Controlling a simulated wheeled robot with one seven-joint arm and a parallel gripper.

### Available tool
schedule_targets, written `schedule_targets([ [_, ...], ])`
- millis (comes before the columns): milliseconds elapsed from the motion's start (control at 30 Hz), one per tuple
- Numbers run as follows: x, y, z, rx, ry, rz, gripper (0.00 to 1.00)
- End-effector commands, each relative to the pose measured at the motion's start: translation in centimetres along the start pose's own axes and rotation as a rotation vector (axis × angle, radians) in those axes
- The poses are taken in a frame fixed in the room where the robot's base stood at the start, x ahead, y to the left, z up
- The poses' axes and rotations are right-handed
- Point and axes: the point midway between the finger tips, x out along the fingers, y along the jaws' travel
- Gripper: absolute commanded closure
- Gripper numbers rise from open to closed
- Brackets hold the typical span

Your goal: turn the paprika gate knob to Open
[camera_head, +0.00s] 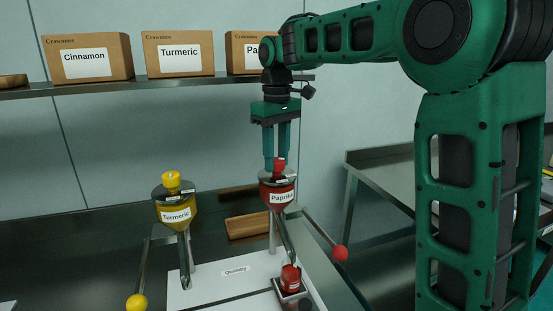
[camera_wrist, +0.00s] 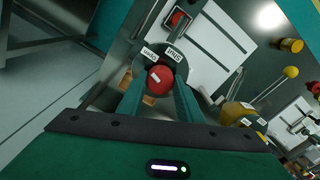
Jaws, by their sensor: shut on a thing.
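The paprika hopper (camera_head: 279,187) is a red funnel with a dark lid and a white Paprika label. Its red gate knob (camera_head: 279,163) stands on top of the lid. My gripper (camera_head: 277,163) points straight down with its fingers closed on the knob's two sides. In the wrist view, the round knob (camera_wrist: 160,80) sits between the fingertips and carries a small white mark. Two white labels lie on the lid beyond it, a left one (camera_wrist: 149,54) and a right one (camera_wrist: 174,54). Their words are too small and tilted to read surely.
A turmeric hopper (camera_head: 175,208) with a yellow knob stands to the left. Levers end in a yellow ball (camera_head: 136,302) and a red ball (camera_head: 340,253). A red container (camera_head: 290,277) sits below the paprika spout. Boxes, including Turmeric (camera_head: 179,53), stand on the shelf behind.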

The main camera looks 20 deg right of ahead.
Motion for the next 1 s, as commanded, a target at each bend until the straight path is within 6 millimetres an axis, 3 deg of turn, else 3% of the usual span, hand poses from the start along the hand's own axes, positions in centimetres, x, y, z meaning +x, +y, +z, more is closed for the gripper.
schedule_targets([
  [433, -0.08, 0.25, -0.01, -0.273, 0.002, 0.002, 0.90],
  [1000, -0.11, 0.39, 0.02, -0.334, 0.003, 0.003, 0.90],
])
